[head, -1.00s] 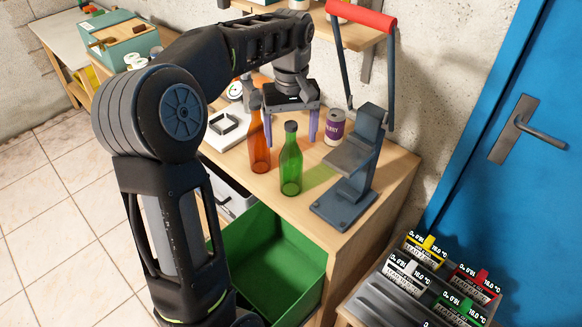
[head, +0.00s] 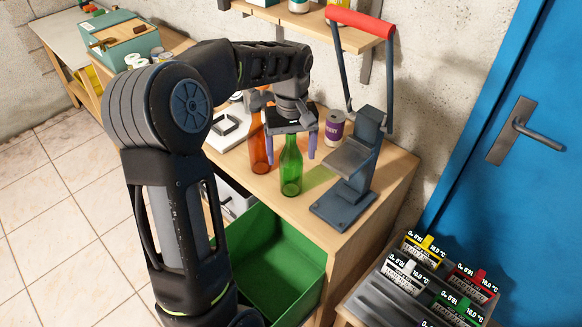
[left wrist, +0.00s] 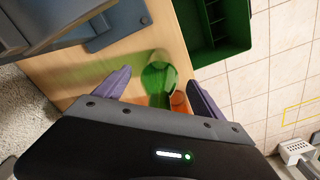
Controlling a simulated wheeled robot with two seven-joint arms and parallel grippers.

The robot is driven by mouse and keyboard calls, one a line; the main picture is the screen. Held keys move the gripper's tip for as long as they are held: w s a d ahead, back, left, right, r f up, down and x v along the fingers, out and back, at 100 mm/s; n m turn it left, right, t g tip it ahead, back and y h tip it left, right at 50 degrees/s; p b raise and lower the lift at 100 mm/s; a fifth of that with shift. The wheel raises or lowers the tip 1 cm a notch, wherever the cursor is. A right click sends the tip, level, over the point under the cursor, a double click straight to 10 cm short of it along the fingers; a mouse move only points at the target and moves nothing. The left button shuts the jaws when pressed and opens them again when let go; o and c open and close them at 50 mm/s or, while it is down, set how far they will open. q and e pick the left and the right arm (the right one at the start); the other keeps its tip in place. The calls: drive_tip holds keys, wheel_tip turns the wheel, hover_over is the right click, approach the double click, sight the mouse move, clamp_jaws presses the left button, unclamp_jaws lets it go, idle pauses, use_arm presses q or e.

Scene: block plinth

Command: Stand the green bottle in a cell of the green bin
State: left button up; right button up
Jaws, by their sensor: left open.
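The green bottle (head: 291,172) stands upright on the wooden counter, in front and to the right of an orange bottle (head: 258,145). My left gripper (head: 291,148) is open and points down, with its purple fingers on either side of the green bottle's upper part. In the left wrist view, the green bottle (left wrist: 158,76) shows between the two fingers (left wrist: 160,88). The green bin (head: 268,262) is low in front of the counter; the left wrist view shows divided cells in it (left wrist: 213,27). My arm hides part of its left side.
A grey lever press (head: 352,170) with a red handle stands right of the green bottle. A purple can (head: 335,127) is behind it. A white scale (head: 224,130) is at left. A grey rack (head: 400,300) stands lower right.

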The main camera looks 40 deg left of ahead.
use_arm(q)
drive_tip(key=shift+c, duration=0.4)
clamp_jaws()
idle(0.6)
